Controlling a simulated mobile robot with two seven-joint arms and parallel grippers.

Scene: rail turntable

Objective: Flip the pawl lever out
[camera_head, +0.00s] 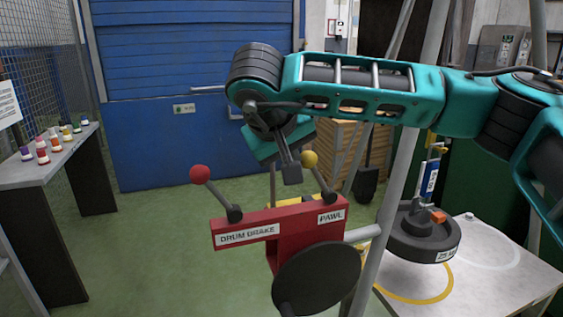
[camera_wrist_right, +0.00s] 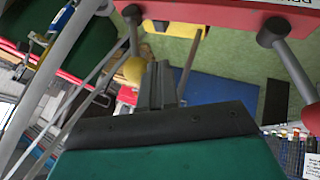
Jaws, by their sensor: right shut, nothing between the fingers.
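The pawl lever has a yellow knob (camera_head: 310,159) on a dark rod and stands at the right end of the red housing (camera_head: 296,232), above the PAWL label. It leans up and to the left in the head view. My right gripper (camera_head: 291,176) points down just left of the yellow knob, shut and empty. In the right wrist view its fingers (camera_wrist_right: 160,84) are close beside the yellow knob (camera_wrist_right: 134,70); I cannot tell whether they touch. My left gripper is not in view.
The drum brake lever with a red knob (camera_head: 200,174) leans left on the same housing. A dark drum (camera_head: 315,279) sits below. A bench (camera_head: 48,167) with small bottles stands at left.

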